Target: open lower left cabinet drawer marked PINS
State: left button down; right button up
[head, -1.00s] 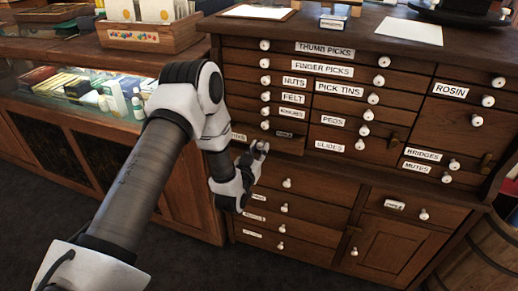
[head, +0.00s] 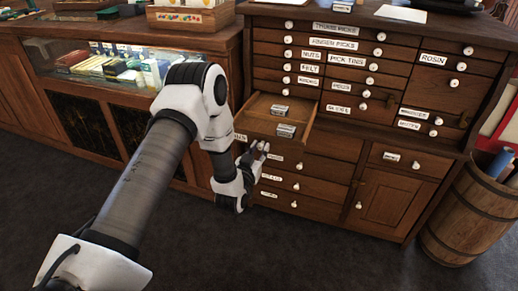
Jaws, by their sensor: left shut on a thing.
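The PINS drawer (head: 262,102) at the lower left of the wooden cabinet's small-drawer block is pulled out. Its inside shows, with two small grey-and-white boxes (head: 286,130) in it. The label (head: 240,137) on its front is partly hidden by my arm and hard to read. My left gripper (head: 261,148) is at the drawer's front, shut on its knob, which the fingers hide. My right gripper is not in view.
Closed drawers (head: 312,187) lie below the open one. A glass display counter (head: 100,65) stands to the left and a wooden barrel (head: 468,215) to the right. The dark floor in front is clear.

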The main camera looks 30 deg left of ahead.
pick_arm(q)
jog(key=shift+s+d, duration=0.15)
jog(key=shift+s, duration=0.25)
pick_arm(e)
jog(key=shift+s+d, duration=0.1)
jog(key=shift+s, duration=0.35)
pick_arm(q)
jog(key=c, duration=0.9)
grip_release()
jog(key=v, duration=1.2)
